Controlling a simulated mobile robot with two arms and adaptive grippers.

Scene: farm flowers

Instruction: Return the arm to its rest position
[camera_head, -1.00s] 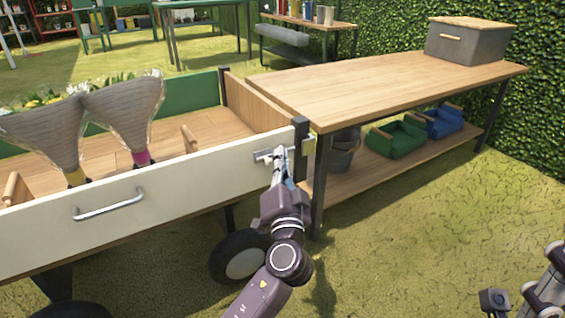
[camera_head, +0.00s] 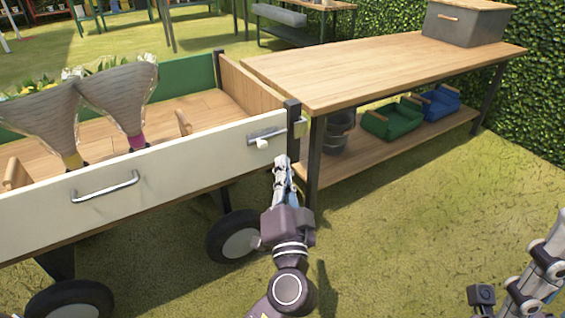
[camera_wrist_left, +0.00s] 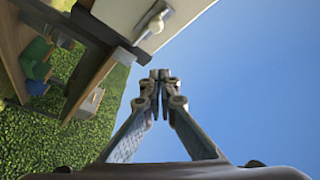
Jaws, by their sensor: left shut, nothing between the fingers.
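My left gripper (camera_head: 282,162) is shut and empty, just below and to the right of the latch (camera_head: 263,141) on the cart's white panel (camera_head: 200,165). In the left wrist view its fingers (camera_wrist_left: 160,75) meet at the tips against blue sky, apart from the latch knob (camera_wrist_left: 157,25). My right arm (camera_head: 535,280) shows in part at the lower right of the head view; its fingertips are not clearly visible.
The wooden cart holds two wrapped bouquets (camera_head: 118,95). A wooden table (camera_head: 370,70) stands beside it with a grey box (camera_head: 465,24) on top, and a green (camera_head: 392,120) and a blue basket (camera_head: 437,101) on its shelf. The grass (camera_head: 420,230) in front is clear.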

